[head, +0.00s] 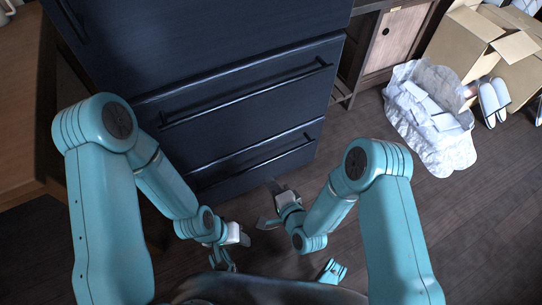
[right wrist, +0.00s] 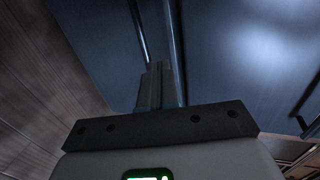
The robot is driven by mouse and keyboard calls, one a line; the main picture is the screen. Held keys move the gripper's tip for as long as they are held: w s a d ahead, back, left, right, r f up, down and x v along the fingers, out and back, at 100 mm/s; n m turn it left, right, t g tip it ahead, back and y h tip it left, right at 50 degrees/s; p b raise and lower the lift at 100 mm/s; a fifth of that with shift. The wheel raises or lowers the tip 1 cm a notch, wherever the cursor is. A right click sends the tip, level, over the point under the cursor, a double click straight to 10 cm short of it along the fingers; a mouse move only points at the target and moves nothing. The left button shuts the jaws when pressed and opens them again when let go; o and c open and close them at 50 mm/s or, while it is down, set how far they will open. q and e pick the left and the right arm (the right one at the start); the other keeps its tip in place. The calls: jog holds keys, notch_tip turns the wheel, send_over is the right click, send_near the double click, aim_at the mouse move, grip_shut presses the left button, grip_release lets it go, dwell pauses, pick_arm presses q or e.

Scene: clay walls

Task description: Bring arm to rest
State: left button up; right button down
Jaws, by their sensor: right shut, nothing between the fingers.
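My two teal arms reach down in front of my body in the head view. My right gripper (head: 272,205) hangs low in front of a dark blue drawer cabinet (head: 240,110). In the right wrist view its fingers (right wrist: 160,85) are together with nothing between them, and the blue cabinet front (right wrist: 240,60) fills the space beyond. My left gripper (head: 240,236) is low at the left arm's end, partly hidden by its own wrist. I cannot tell whether its fingers are open.
A wooden desk (head: 25,120) stands at the left. A white lined basket (head: 430,115) with papers, cardboard boxes (head: 480,45) and white slippers (head: 493,100) sit at the upper right. The dark wooden floor (head: 480,220) at the right is clear.

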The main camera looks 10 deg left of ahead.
jog(key=w+d+r+m+t+h, duration=0.1)
jog(key=w+d+r+m+h, duration=0.2)
jog(key=d, duration=0.5)
jog(key=s+d+f+n+g+h, duration=0.2)
jog(key=d+g, duration=0.1)
jog(key=d, duration=0.6)
jog(key=s+f+n+g, duration=0.4)
jog(key=s+n+g, duration=0.5)
jog(key=s, duration=0.9)
notch_tip(320, 180, up, 31)
jog(key=n+y+p, duration=0.1)
jog(key=p, duration=3)
jog(key=shift+s+a+f+g, duration=0.2)
jog(key=shift+s+g, duration=0.1)
jog(key=shift+s, duration=0.1)
